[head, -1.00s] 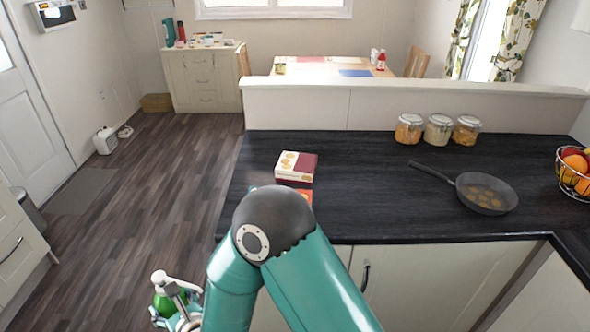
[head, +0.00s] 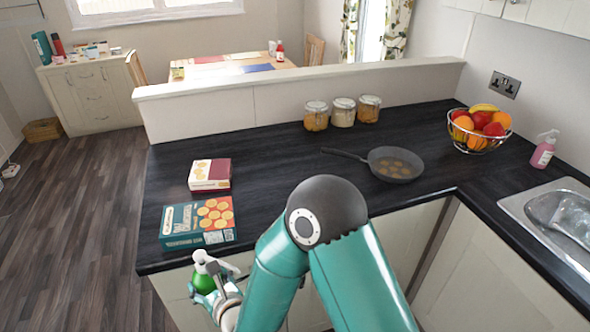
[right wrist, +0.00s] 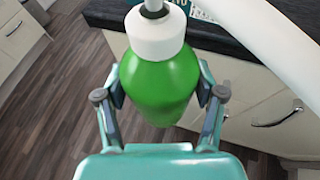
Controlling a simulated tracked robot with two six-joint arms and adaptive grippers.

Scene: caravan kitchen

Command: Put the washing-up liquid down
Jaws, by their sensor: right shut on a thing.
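The washing-up liquid (head: 204,281) is a green bottle with a white pump top, at the lower left of the head view. My right gripper (head: 217,294) is shut on it. In the right wrist view the bottle (right wrist: 160,88) sits between the two fingers of the right gripper (right wrist: 163,92). It is held in front of the cream cupboard fronts, near the dark worktop's (head: 290,170) front edge. The bottle's base is hidden. My left gripper is not in view.
A teal box (head: 185,228) and a cream and maroon box (head: 210,174) lie on the worktop's left end. A frying pan (head: 396,165), several jars, a fruit basket (head: 481,146), a pink bottle (head: 543,152) and a sink (head: 560,205) are further right. The worktop's middle is bare.

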